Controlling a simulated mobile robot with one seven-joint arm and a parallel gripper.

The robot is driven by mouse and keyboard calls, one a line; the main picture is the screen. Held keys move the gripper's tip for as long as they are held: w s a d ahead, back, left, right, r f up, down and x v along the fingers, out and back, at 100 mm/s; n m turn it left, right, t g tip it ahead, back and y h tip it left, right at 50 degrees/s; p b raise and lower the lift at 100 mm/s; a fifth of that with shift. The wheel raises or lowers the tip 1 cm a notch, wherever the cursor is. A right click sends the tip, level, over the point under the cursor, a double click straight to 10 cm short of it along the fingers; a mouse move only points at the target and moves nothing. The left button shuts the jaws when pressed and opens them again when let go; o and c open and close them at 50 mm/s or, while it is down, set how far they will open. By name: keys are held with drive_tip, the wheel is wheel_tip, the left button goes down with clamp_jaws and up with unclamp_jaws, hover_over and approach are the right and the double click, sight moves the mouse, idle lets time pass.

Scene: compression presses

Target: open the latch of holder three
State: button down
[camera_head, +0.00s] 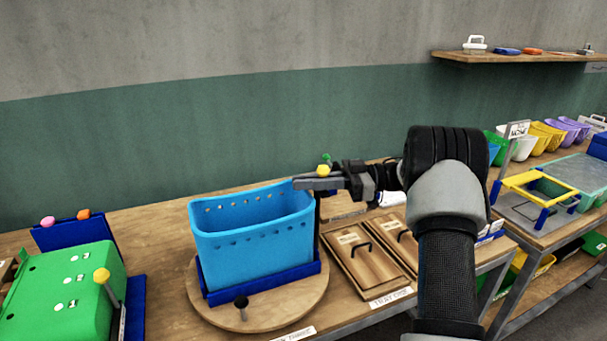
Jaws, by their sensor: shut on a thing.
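Holder three is a dark blue frame (262,283) on a round wooden turntable, with a light blue perforated bin (254,240) standing in it. A black-knobbed latch (241,302) stands at the holder's front. A yellow-knobbed latch (323,170) shows at the back right, with a green knob (326,157) just behind it. My gripper (306,184) reaches in from the right at the bin's back right corner. It is shut, apparently on the stem of the yellow-knobbed latch, with the knob just above the fingers. The fingers hide the stem, so the exact hold is unclear.
A green upturned bin (65,292) in another blue holder stands at the left, with a yellow-knobbed latch (102,275). Wooden lidded boards with handles (362,252) lie right of the turntable. A second table with a yellow frame (541,188) stands at the right.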

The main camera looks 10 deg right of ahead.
drive_tip(key=shift+s+d+r+n+g+p, duration=0.15)
drive_tip(key=shift+r+n+g+p, duration=0.15)
drive_tip(key=shift+r+n+g, duration=0.6)
drive_tip(key=shift+f, duration=0.2)
drive_tip(key=c, duration=1.9)
unclamp_jaws()
drive_tip(key=shift+c, duration=0.2)
drive_tip(key=shift+o, duration=0.4)
drive_tip(key=shift+s, duration=0.15)
drive_tip(key=shift+f, duration=0.25)
drive_tip(key=shift+d, duration=0.1)
